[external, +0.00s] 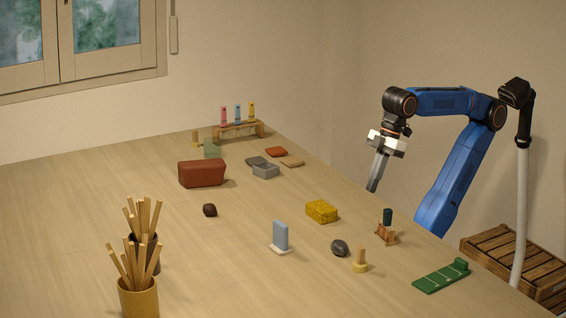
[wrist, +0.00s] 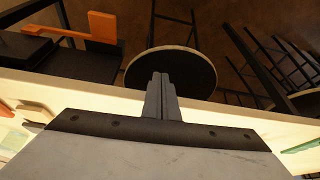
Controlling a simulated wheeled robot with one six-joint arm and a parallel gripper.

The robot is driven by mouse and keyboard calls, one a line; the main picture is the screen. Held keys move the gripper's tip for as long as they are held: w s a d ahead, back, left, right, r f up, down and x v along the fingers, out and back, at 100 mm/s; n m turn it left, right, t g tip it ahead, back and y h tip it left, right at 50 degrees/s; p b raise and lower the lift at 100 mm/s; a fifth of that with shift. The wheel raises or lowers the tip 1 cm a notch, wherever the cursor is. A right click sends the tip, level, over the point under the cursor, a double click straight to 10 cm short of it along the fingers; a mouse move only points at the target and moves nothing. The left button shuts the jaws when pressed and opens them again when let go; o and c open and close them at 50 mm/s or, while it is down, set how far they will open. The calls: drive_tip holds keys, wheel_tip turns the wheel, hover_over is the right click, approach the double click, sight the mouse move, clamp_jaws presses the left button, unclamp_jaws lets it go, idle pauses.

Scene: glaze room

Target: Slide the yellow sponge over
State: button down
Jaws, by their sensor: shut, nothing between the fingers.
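The yellow sponge (external: 321,211) lies flat on the wooden table, right of the middle in the external view. My gripper (external: 373,188) hangs pointing down near the table's right edge, to the right of the sponge and apart from it. In the wrist view the gripper fingers (wrist: 160,90) are together with nothing between them. The sponge is not recognisable in the wrist view.
Near the sponge stand a blue block on a white base (external: 280,237), a dark stone (external: 340,248) and a small wooden stand with a green piece (external: 386,230). A red-brown box (external: 202,173) sits farther left. Table is clear around the dark lump (external: 210,210).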

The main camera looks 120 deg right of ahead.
sight(295, 197)
wheel_tip(295, 197, up, 7)
drive_tip(key=w+a+n, duration=0.2)
drive_tip(key=w+n, duration=0.1)
drive_tip(key=w+a+r+n+g, duration=0.2)
drive_tip(key=w+a+r+n, duration=0.1)
drive_tip(key=w+a+n, duration=0.4)
drive_tip(key=w+a+r+n+g, duration=0.15)
drive_tip(key=w+a+r, duration=0.3)
drive_tip(key=w, duration=0.45)
drive_tip(key=w+a+f+n, duration=0.1)
drive_tip(key=w+a+n, duration=0.55)
drive_tip(key=a, duration=0.25)
drive_tip(key=shift+m+g+h, duration=0.3)
drive_tip(key=shift+m+g, duration=0.1)
drive_tip(key=shift+g, duration=0.05)
wheel_tip(295, 197, down, 10)
drive_tip(key=shift+w+d+f, duration=0.1)
drive_tip(key=shift+f, duration=0.05)
drive_tip(key=shift+d, duration=2)
drive_tip(key=d, duration=2)
drive_tip(key=shift+d, duration=0.2)
